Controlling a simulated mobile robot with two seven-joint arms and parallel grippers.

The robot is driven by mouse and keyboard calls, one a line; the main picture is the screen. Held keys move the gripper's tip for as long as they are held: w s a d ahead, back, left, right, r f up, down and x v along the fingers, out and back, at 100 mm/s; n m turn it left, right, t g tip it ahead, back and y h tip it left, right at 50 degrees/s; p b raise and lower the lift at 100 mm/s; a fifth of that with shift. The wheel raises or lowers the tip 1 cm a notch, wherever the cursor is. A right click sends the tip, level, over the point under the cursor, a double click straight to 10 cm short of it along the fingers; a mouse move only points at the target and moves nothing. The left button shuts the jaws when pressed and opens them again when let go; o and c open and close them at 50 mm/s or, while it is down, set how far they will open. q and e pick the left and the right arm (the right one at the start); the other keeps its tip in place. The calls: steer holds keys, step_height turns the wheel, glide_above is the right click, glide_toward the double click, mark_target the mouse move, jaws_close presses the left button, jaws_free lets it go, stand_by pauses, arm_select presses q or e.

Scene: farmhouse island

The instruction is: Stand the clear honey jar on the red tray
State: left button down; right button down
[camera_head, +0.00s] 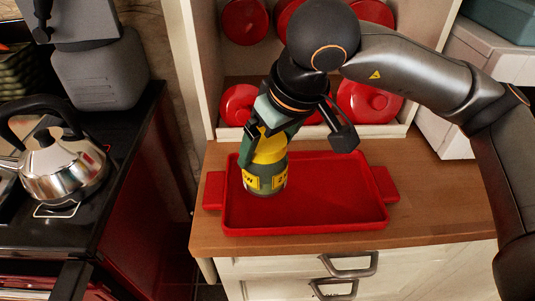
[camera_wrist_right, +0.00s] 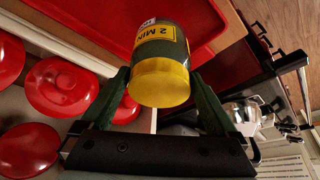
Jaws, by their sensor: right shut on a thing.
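The honey jar (camera_head: 265,178) has a yellow lid, a dark greenish body and yellow labels. It is upright over the left part of the red tray (camera_head: 330,205); I cannot tell for sure whether its base touches the tray floor. My right gripper (camera_head: 268,142) reaches down from above and is shut on the jar near its lid. In the right wrist view, the jar (camera_wrist_right: 160,70) shows between the two fingers of the right gripper (camera_wrist_right: 160,98), its lid towards the camera. My left gripper is not in view.
The tray lies on a wooden counter (camera_head: 440,200). Behind it, a shelf holds several red lidded pots (camera_head: 368,100). At the left, a steel kettle (camera_head: 62,168) stands on a dark stove, with a gap before the counter. The tray's right part is bare.

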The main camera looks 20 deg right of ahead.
steer(key=f, duration=0.3)
steer(key=shift+w+d+f, duration=0.1)
steer(key=shift+w+d, duration=0.1)
steer(key=shift+w, duration=0.2)
steer(key=shift+f, duration=0.4)
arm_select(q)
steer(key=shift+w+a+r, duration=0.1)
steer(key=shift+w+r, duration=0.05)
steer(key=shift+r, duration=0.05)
arm_select(e)
steer(key=shift+f, duration=0.25)
jaws_free()
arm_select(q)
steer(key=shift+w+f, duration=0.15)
arm_select(e)
steer(key=shift+r, duration=0.1)
